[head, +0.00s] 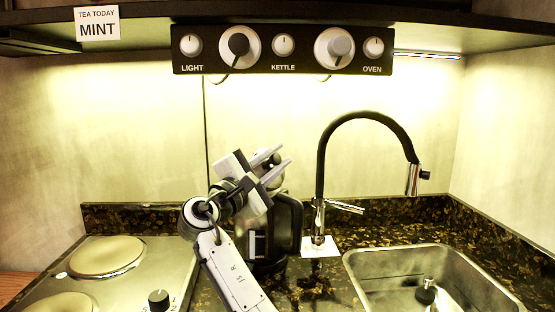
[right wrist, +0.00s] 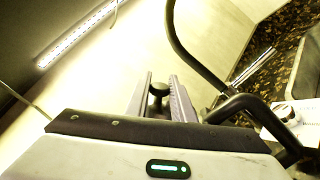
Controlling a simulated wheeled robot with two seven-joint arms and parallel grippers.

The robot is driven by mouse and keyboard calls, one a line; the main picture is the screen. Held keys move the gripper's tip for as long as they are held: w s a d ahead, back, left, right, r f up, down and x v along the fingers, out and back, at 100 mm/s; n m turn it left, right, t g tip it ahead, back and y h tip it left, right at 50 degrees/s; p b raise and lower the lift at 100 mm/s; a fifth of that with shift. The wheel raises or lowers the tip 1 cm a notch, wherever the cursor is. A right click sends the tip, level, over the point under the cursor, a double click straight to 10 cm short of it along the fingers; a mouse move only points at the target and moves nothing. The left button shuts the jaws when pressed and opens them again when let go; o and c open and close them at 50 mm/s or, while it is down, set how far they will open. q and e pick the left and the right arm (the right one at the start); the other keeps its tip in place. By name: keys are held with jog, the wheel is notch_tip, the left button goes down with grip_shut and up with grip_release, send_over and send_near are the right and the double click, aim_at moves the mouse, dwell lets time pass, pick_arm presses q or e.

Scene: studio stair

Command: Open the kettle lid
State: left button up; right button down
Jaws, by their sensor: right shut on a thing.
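The black kettle (head: 287,225) stands on the dark counter left of the tap, partly hidden behind my right arm. My right gripper (head: 284,154) is above the kettle, its fingers pointing up and to the right. In the right wrist view, a small dark knob (right wrist: 159,88) sits between the two fingers, and the gripper is shut on it. It appears to be the lid knob. The lid itself is mostly hidden, so I cannot tell how far it is raised. A black curved handle (right wrist: 242,103) shows right of the fingers. My left gripper is out of view.
The tap (head: 319,205) rises close to the kettle's right, over a white card (head: 320,247). A steel sink (head: 385,262) is at the right, a hob (head: 135,275) at the left. A control panel (head: 282,68) hangs above under the shelf.

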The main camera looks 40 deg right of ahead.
jog(key=shift+d+f, duration=0.1)
jog(key=shift+f, duration=0.1)
dwell(0.6)
jog(key=c, duration=1.5)
grip_release()
jog(key=shift+r, duration=0.1)
jog(key=v, duration=0.7)
jog(key=shift+a, duration=0.25)
